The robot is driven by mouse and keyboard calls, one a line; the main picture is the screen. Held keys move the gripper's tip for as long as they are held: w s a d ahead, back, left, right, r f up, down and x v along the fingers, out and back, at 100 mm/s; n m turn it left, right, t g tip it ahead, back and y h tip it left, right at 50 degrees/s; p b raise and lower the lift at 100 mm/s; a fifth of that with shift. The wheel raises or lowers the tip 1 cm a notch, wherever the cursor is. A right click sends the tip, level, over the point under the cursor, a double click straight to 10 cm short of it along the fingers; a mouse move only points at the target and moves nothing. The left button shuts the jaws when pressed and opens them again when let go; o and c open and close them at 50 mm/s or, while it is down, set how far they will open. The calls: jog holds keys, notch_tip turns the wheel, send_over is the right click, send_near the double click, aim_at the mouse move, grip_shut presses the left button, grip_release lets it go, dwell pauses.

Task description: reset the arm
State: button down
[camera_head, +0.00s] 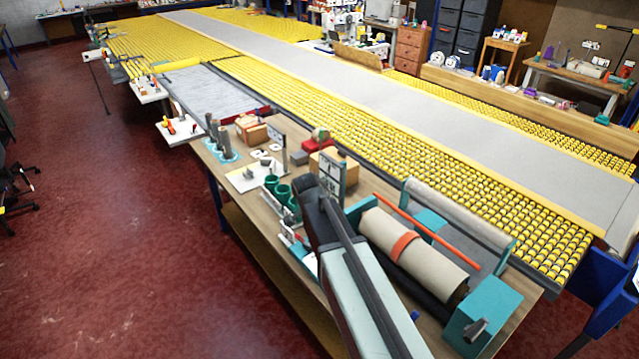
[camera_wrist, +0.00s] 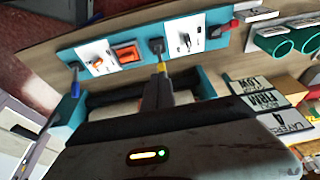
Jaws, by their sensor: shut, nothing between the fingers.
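My arm (camera_head: 365,280) reaches up from the bottom of the head view over the wooden workbench (camera_head: 262,215), its dark end close to a small sign board (camera_head: 332,174). In the wrist view my gripper (camera_wrist: 160,80) points away from the camera, narrow and dark, with its fingers together and nothing between them. It shows in front of a teal tool rack (camera_wrist: 140,52) with white picture cards and an orange tray. The fingertips are hard to tell from the rack behind, and I cannot tell whether they touch it.
A beige roll with an orange band (camera_head: 415,252) lies in a teal-ended stand to the right of my arm. Teal cups (camera_head: 277,188) and small boxes stand to its left. A long yellow roller table (camera_head: 420,150) runs behind; red floor (camera_head: 110,240) is open at left.

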jog(key=s+d+f+g+b, duration=0.1)
jog(key=s+d+f+b, duration=0.4)
jog(key=d+f+b, duration=0.5)
jog(key=s+f+n+g+y, duration=0.1)
jog(key=s+n+y, duration=0.1)
jog(key=s+n, duration=0.5)
jog(key=n, duration=0.4)
jog(key=shift+s+d+y, duration=0.2)
jog(key=shift+d+y, duration=0.1)
jog(key=shift+y, duration=0.1)
